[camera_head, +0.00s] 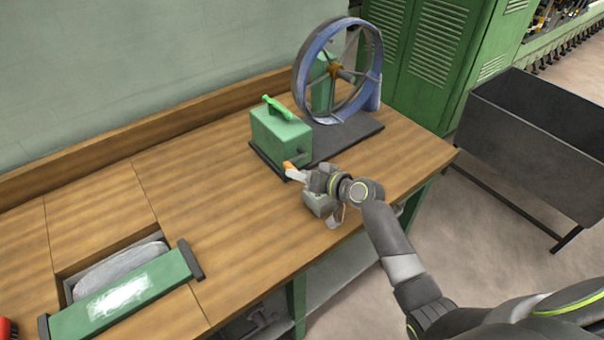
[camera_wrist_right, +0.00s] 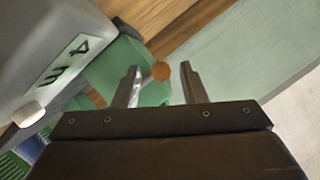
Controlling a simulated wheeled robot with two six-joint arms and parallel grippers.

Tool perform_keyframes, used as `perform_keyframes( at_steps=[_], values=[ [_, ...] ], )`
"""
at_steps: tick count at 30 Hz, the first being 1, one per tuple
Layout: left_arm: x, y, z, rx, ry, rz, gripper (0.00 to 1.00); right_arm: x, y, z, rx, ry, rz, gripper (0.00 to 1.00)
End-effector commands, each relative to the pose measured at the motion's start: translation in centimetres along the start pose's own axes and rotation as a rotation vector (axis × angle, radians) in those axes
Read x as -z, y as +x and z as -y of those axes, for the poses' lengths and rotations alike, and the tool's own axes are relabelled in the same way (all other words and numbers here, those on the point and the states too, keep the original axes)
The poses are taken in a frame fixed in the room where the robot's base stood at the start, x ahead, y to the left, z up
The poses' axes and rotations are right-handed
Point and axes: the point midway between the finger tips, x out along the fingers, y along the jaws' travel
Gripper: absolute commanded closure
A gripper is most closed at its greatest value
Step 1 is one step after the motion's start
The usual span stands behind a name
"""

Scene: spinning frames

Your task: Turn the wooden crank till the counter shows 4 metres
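The wooden crank handle (camera_head: 291,165) shows orange-brown at the front of the green gearbox (camera_head: 279,137), beside the blue spoked wheel (camera_head: 303,75). In the right wrist view the handle's round end (camera_wrist_right: 161,71) lies between the fingertips, with a gap on each side. My right gripper (camera_head: 299,173) is open at the handle; it also shows in the right wrist view (camera_wrist_right: 160,78). In the wrist view a grey body has a pale plate (camera_wrist_right: 62,61) with a 4 and what looks like an m. I cannot tell whether this is the counter's reading. My left gripper is out of view.
The wooden bench top (camera_head: 230,235) is clear left of the gearbox. A green bar (camera_head: 125,300) lies by a recess with a grey bundle (camera_head: 117,268) at front left. Green lockers (camera_head: 436,55) and a dark trough (camera_head: 535,140) stand to the right.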

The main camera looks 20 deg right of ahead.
Motion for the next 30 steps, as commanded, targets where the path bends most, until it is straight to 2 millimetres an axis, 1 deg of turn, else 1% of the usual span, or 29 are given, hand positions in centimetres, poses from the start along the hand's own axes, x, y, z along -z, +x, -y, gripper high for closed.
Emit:
perform_keyframes(
  at_steps=[9,14,17,23,30],
  values=[
    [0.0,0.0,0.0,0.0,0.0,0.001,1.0,0.1,-0.1,0.1,0.001,-0.002,-0.003,0.59],
    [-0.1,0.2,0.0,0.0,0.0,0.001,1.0,0.1,-1.2,-0.1,-0.001,-0.005,-0.003,0.59],
    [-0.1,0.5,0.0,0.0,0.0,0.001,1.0,0.0,-2.5,-0.1,-0.001,-0.005,-0.004,0.59],
    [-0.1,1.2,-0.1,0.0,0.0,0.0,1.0,-0.1,-6.2,-0.1,-0.001,-0.006,-0.002,0.59],
    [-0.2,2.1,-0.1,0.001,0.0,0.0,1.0,-0.1,-11.3,-0.2,-0.003,-0.009,0.0,0.59]
  ],
)
